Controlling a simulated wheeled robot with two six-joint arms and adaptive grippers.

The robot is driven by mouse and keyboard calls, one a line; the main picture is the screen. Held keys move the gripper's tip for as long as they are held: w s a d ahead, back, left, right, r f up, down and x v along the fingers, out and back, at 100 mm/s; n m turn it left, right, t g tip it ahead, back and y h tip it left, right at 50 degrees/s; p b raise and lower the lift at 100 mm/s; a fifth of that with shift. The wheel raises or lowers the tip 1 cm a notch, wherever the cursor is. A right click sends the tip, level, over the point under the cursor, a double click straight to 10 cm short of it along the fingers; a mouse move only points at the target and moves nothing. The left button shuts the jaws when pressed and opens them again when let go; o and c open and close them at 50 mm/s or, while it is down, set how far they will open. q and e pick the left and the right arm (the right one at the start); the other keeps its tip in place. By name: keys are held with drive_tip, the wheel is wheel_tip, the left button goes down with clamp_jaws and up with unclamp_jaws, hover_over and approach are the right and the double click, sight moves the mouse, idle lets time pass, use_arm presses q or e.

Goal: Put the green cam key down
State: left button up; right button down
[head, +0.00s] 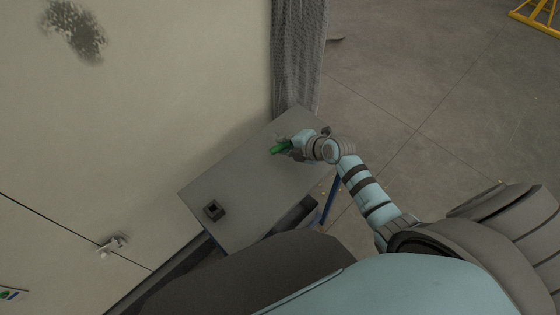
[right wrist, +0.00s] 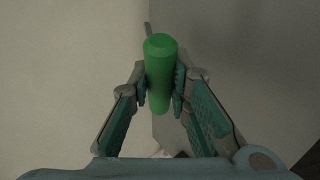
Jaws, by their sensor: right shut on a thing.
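The green cam key (head: 279,148) is in my right gripper (head: 288,146), over the far part of the grey table (head: 245,180). In the right wrist view the key (right wrist: 161,72) stands lengthwise between the two fingers of the gripper (right wrist: 161,90), which are shut on it from both sides. I cannot tell whether the key touches the table top. My left gripper is not in view.
A small dark square block (head: 214,210) with an opening sits at the table's near left end. A pale wall (head: 130,110) runs along the table's left side. A grey ribbed column (head: 298,55) stands behind the table. The middle of the table top is clear.

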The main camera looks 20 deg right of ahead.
wheel_tip(320, 180, down, 5)
drive_tip(key=b, duration=0.2)
drive_tip(key=shift+w+r+b, duration=0.1)
drive_tip(key=shift+w+b, duration=0.05)
drive_tip(key=shift+b, duration=0.15)
drive_tip(key=shift+w+f+b, duration=0.55)
drive_tip(key=shift+f, duration=0.3)
drive_tip(key=shift+s+r, duration=0.3)
drive_tip(key=c, duration=1.7)
unclamp_jaws()
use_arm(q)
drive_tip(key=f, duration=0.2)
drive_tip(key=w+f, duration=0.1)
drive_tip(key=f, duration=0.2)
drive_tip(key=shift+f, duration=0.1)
use_arm(e)
drive_tip(key=shift+o, duration=0.2)
use_arm(q)
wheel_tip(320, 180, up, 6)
drive_tip(key=p, duration=0.6)
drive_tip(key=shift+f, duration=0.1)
use_arm(e)
drive_tip(key=v, duration=0.8)
